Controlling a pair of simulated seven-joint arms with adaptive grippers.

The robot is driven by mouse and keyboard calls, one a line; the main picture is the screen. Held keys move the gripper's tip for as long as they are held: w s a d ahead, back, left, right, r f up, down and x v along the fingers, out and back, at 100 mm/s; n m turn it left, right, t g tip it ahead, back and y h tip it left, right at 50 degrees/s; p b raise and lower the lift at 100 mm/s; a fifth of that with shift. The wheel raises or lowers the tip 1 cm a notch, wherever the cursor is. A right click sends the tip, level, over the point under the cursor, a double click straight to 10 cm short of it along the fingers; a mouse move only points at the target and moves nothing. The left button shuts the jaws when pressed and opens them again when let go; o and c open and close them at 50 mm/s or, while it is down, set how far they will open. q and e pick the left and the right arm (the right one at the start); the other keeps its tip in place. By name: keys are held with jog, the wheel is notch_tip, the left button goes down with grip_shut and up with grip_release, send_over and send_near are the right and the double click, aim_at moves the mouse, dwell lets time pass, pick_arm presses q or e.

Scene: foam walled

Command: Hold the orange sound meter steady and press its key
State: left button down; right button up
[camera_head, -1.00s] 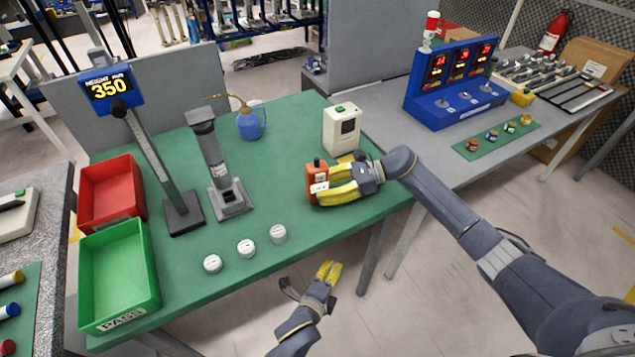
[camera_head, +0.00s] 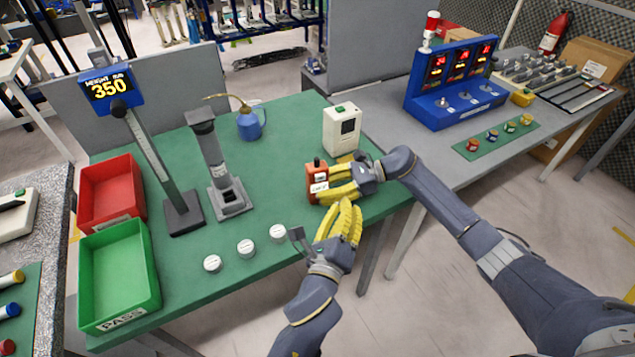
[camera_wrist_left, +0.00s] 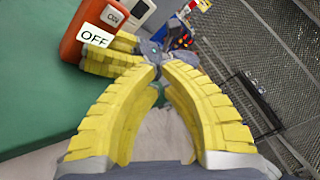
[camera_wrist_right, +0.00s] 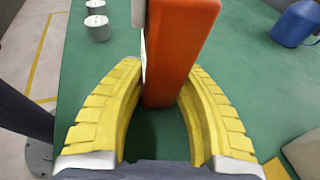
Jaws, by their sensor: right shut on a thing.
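The orange sound meter (camera_head: 312,184) stands upright near the right front edge of the green table, with a dark knob on top and white labels. My right gripper (camera_head: 327,185) is shut on it from the right; the right wrist view shows the orange body (camera_wrist_right: 180,50) between both yellow fingers. My left gripper (camera_head: 350,204) is just in front of the meter and right gripper, its fingertips together and empty. In the left wrist view the meter (camera_wrist_left: 82,35) is at upper left with an "OFF" label, beside the left fingertips (camera_wrist_left: 157,68).
A white box device (camera_head: 342,128) stands behind the meter. Several white round pieces (camera_head: 246,249) lie along the front edge. A grey stand (camera_head: 228,190), height gauge (camera_head: 183,210), blue oil can (camera_head: 249,125), and red (camera_head: 110,160) and green bins (camera_head: 82,280) are further left.

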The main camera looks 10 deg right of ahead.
pick_arm(q)
jog(key=w+a, duration=0.1)
jog(key=w, duration=0.7)
jog(key=shift+a+f, duration=0.25)
jog(key=shift+a, duration=0.05)
jog(key=shift+w, duration=0.25)
dwell(1.3)
jog(key=shift+w+a, duration=0.1)
jog(key=shift+w, duration=0.15)
jog(key=shift+s, duration=0.5)
dwell(0.4)
jog(key=shift+s+d+r, duration=0.1)
jog(key=shift+s+d, duration=0.1)
jog(key=shift+s, duration=0.75)
jog(key=shift+s+d+r, duration=0.1)
jog(key=shift+s+d, duration=0.15)
jog(key=shift+s, duration=0.75)
jog(key=shift+s+d, duration=0.2)
jog(key=shift+s, duration=0.75)
pick_arm(e)
jog(key=o, duration=0.9)
